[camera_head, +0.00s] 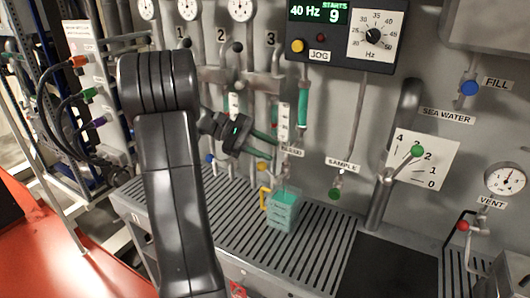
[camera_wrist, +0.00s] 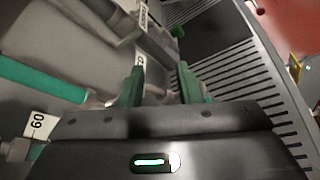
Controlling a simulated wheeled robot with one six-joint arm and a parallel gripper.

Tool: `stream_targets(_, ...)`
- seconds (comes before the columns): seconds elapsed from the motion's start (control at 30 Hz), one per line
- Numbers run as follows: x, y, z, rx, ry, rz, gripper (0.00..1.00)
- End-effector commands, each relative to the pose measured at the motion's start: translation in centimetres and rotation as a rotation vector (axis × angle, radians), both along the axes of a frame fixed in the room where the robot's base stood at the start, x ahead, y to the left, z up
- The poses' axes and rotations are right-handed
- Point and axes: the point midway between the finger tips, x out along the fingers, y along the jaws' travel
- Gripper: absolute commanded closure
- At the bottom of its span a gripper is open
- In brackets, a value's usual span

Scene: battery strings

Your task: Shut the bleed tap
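The BLEED label (camera_head: 292,152) is on the wall beside the third pipe column in the head view. The bleed tap itself is mostly hidden behind my gripper; I cannot make out its handle position. My gripper (camera_head: 275,152) is at that label, pointing right. In the wrist view my gripper (camera_wrist: 160,82) has its two green fingers apart. A grey fitting (camera_wrist: 154,93) shows between them; I cannot tell whether it is part of the tap or whether the fingers touch it. A beaker (camera_head: 283,213) with teal liquid and a yellow handle stands below.
The beaker stands on a slotted drain shelf (camera_head: 235,222). The SAMPLE tap with its green knob (camera_head: 334,193) is to the right. A yellow knob (camera_head: 262,167) is close below my gripper. A green lever (camera_head: 417,151) and thick pipe (camera_head: 380,200) stand farther right.

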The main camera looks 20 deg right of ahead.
Motion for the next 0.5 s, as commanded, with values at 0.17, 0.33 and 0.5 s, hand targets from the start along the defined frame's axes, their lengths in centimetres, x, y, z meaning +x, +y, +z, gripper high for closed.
stream_targets(0.17,-0.3,-0.2,0.0,0.009,-0.012,-0.009,0.88)
stream_targets(0.33,-3.3,-2.2,-0.4,0.12,-0.166,-0.122,1.0)
stream_targets(0.5,-8.0,-3.9,-1.3,0.316,-0.511,-0.342,1.0)
